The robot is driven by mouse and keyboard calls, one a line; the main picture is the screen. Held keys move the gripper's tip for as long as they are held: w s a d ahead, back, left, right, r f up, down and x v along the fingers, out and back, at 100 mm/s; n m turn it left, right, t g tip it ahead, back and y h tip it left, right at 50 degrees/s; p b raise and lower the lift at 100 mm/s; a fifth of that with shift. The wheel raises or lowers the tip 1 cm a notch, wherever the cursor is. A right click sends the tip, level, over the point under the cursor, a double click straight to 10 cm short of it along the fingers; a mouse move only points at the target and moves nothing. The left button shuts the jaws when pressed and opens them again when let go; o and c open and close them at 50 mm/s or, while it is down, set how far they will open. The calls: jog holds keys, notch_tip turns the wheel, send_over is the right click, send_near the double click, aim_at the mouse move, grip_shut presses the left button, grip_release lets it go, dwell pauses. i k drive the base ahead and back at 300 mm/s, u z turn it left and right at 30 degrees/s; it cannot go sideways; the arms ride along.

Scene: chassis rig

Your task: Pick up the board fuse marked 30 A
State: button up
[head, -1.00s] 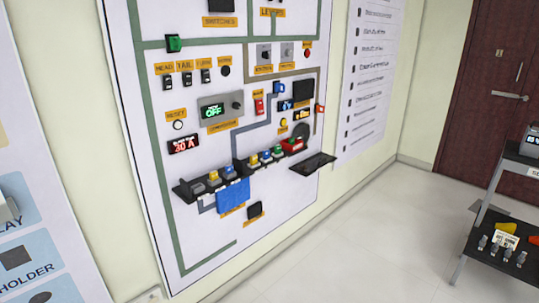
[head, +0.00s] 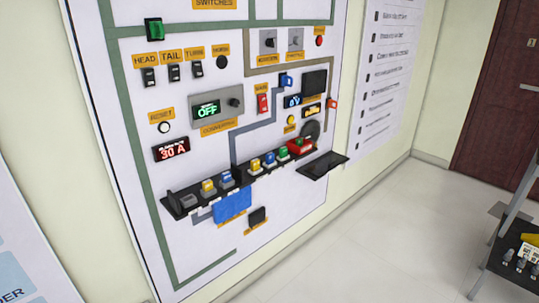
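A black shelf (head: 172,206) sticks out from the white wall panel. Small colored fuse-like pieces stand along it: a grey one (head: 188,201), yellow (head: 208,187) and blue (head: 226,178) ones, then another yellow (head: 255,164), another blue (head: 269,158) and a green one (head: 283,152). Their markings are too small to read, so I cannot tell which is the 30 A fuse. A display (head: 171,149) on the panel, above the shelf's left end, reads 30 A in red. My gripper is not in view.
A red part (head: 301,146) sits at the shelf's right end, with a flat black tray (head: 323,166) beside it. A blue box (head: 232,205) is below the shelf. A cart (head: 497,262) with small items stands at the right edge. The floor between is clear.

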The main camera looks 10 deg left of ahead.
aim_at(283, 150)
jog(key=u, duration=0.35)
jog(key=i, duration=0.9)
jog(key=u, duration=0.45)
